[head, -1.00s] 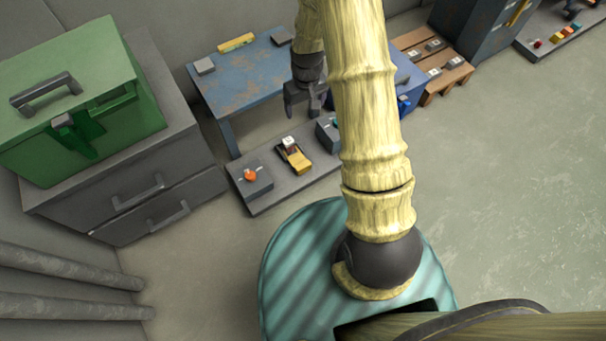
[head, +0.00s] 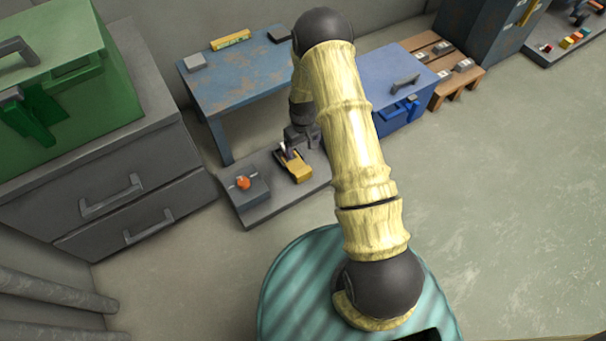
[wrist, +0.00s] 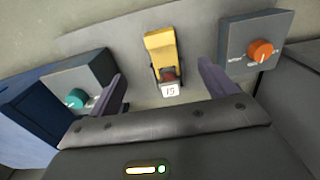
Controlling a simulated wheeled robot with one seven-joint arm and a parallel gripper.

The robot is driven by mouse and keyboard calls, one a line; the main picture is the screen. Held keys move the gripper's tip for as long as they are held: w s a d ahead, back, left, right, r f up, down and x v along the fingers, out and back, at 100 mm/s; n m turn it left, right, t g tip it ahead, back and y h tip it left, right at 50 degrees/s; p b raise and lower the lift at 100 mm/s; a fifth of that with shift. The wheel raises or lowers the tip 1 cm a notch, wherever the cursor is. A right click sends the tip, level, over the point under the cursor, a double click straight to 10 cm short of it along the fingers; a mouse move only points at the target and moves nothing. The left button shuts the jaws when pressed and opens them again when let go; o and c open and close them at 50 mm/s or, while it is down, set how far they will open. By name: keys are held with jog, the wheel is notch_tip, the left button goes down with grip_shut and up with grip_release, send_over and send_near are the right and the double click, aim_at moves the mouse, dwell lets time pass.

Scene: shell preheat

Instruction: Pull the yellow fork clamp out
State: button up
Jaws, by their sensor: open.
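The yellow fork clamp (head: 294,166) sits on a low grey slab beneath the front of the blue table. In the wrist view the yellow clamp (wrist: 159,45) lies ahead, with a dark red-brown part and a white tag reading 15 at its near end. My gripper (head: 302,143) is open and empty just above and beside the clamp. In the wrist view the fingers of my gripper (wrist: 163,86) stand apart, one to each side of the clamp's line, and do not touch it.
A grey box with an orange knob (wrist: 260,50) stands right of the clamp, and one with a teal knob (wrist: 75,98) stands left. A blue chest (head: 392,90) is beside the blue table (head: 240,90). Grey drawers (head: 120,180) stand at left. The floor at right is clear.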

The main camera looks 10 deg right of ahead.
aim_at(303, 171)
jog(key=shift+f, duration=0.1)
notch_tip(303, 171, down, 17)
jog(key=b, duration=1)
jog(key=shift+f, duration=0.1)
